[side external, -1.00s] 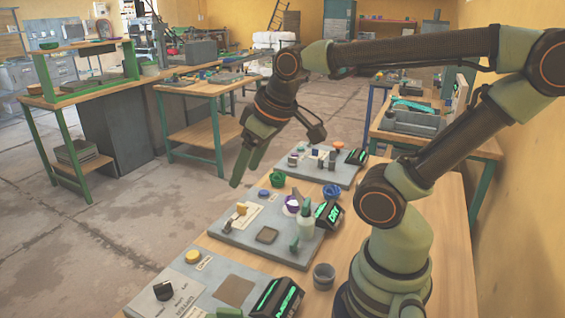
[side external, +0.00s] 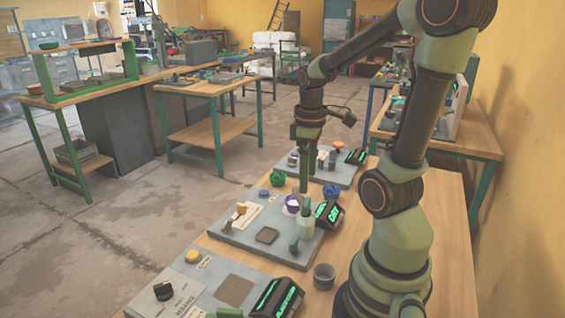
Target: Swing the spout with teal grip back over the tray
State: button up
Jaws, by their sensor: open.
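The middle grey plate (side external: 240,232) carries a small dark square tray (side external: 267,236). Right of the tray stands a pale post (side external: 305,228) with a green top. A dull teal-green upright grip (side external: 294,244) is beside the post's base, on its near left. It looks like the spout's grip, off to the right of the tray; the spout arm itself is too small to make out. My gripper (side external: 304,188) is open and empty, pointing straight down. In the picture its fingertips are above the post, by the white and purple cup; their exact height and depth cannot be told.
The middle plate also holds a white and purple cup (side external: 292,203), a blue button (side external: 264,193), a yellow-topped lever (side external: 241,208) and a black display (side external: 329,214). Other plates lie nearer and farther. A grey cup (side external: 323,276) stands on the bench. Open floor lies left.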

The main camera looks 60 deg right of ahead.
aim_at(307, 201)
notch_tip(307, 201, down, 7)
jog(key=shift+f, duration=0.1)
dwell(0.4)
grip_shut()
